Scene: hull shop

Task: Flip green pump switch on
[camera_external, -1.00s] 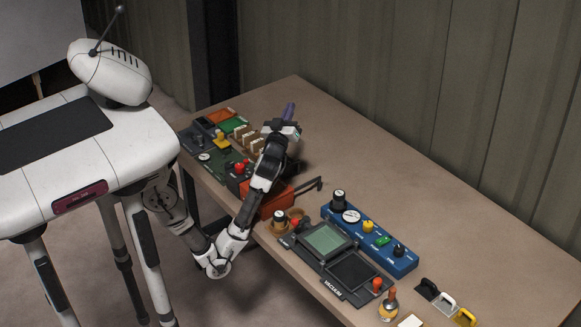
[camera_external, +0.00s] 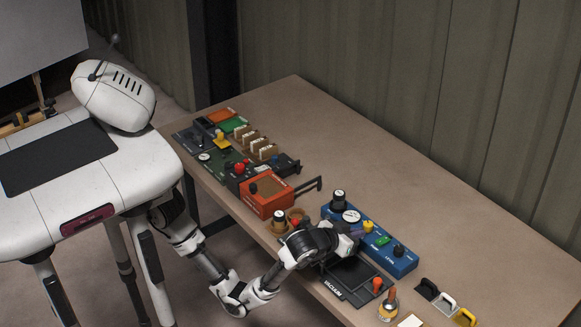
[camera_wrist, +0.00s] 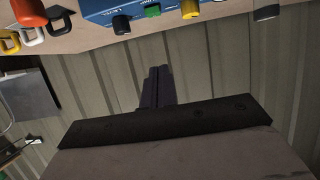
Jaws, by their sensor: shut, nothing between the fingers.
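The green pump switch (camera_external: 383,240) sits on the blue panel (camera_external: 407,266), between a yellow knob (camera_external: 368,226) and a black knob (camera_external: 399,251). It also shows in the wrist view (camera_wrist: 152,11) near the top edge, on the panel's face (camera_wrist: 100,8). My gripper (camera_external: 357,233) is beside the panel, just left of the green switch and close to the yellow knob. In the wrist view its dark fingers (camera_wrist: 157,75) are together and empty, apart from the switch. I cannot tell whether the fingertips touch the panel, nor which way the switch is set.
A black vacuum panel (camera_external: 352,285) lies under my forearm. An orange box with a handle (camera_external: 266,195) stands to the left. Black, white and yellow hooks (camera_external: 443,302) lie to the right. The table's back half (camera_external: 400,175) is clear.

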